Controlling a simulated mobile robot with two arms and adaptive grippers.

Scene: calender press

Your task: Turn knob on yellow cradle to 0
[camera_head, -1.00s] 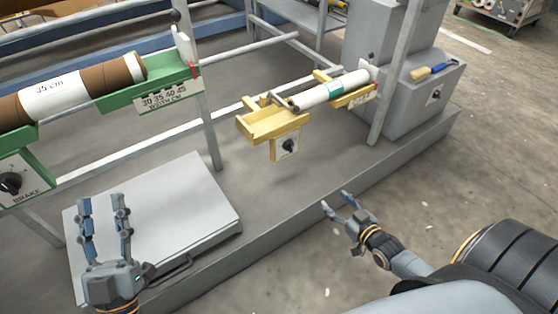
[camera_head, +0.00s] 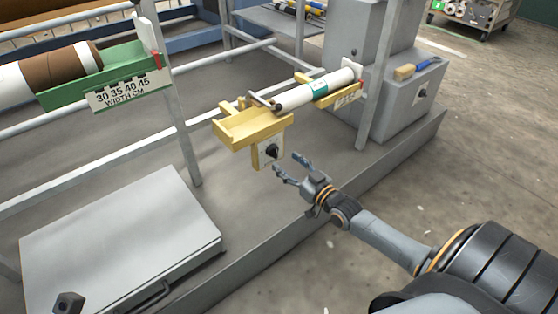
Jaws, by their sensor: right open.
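The yellow cradle (camera_head: 232,132) is mounted on the frame in the middle of the head view. A white roll with a green label (camera_head: 312,90) lies on its right part. A small pale plate with a black knob (camera_head: 271,151) hangs below the cradle; its markings are too small to read. My right gripper (camera_head: 290,166) is open and empty, its fingers pointing left just beside the knob plate. I cannot tell whether it touches the knob.
A green cradle (camera_head: 105,75) with a brown and white roll (camera_head: 60,72) is at the upper left. A grey box (camera_head: 120,240) stands at the lower left. A brush (camera_head: 417,67) lies on the grey cabinet (camera_head: 405,95) at right.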

